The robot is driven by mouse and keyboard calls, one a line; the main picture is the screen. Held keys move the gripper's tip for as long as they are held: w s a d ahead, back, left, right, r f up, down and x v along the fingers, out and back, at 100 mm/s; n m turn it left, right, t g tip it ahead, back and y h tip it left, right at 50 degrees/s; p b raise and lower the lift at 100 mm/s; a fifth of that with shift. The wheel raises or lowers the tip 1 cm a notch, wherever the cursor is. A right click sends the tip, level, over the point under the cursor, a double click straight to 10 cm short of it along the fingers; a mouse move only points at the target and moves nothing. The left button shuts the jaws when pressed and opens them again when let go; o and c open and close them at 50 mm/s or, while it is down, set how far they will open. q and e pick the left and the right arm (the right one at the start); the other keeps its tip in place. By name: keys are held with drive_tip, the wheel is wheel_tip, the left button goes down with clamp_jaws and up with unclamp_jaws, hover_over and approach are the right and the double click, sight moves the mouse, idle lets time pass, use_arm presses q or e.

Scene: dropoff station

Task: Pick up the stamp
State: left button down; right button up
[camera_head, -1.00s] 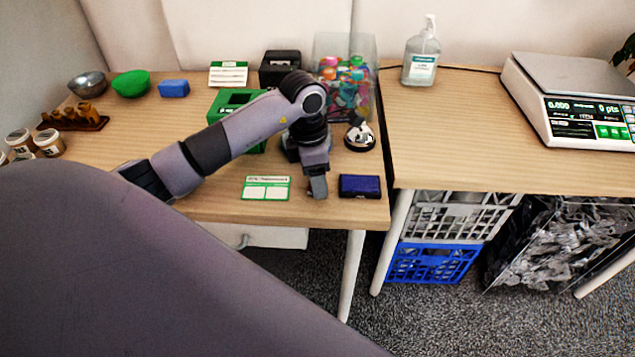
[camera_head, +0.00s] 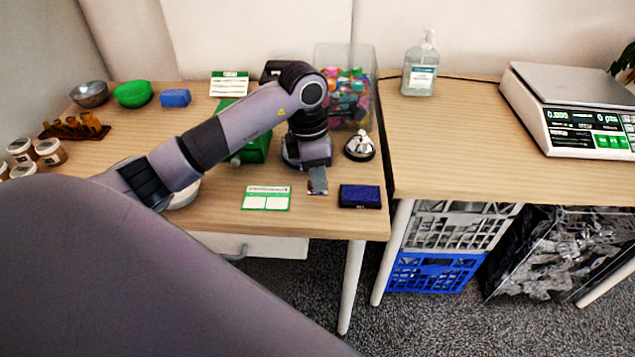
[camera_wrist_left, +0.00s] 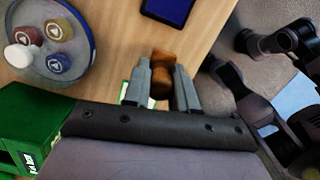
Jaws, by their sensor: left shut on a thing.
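The stamp (camera_wrist_left: 161,74) is a brown wooden piece with a rounded handle. In the left wrist view it sits between the two grey fingers of my left gripper (camera_wrist_left: 162,88), which is shut on it. In the head view my left gripper (camera_head: 318,181) is above the front part of the left table, between a green-and-white card and a dark blue pad. Only a small bit of the stamp shows at the fingertips there, and its lower face is hidden. My right gripper cannot be made out in either view.
The blue pad (camera_head: 360,196) lies right of the gripper, the card (camera_head: 266,198) left. A round tray (camera_wrist_left: 83,83) with several small round pieces, a green box (camera_head: 256,148), a bell (camera_head: 359,147) and a clear bin (camera_head: 357,108) stand nearby. The front edge is close.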

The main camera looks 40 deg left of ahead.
use_arm(q)
wheel_tip(320, 180, up, 16)
drive_tip(key=p, duration=0.1)
drive_tip(key=shift+r+p, duration=0.25)
drive_tip(key=shift+p, duration=0.05)
drive_tip(key=c, duration=1.6)
unclamp_jaws()
drive_tip(key=shift+c, duration=1.2)
drive_tip(key=shift+o, duration=0.5)
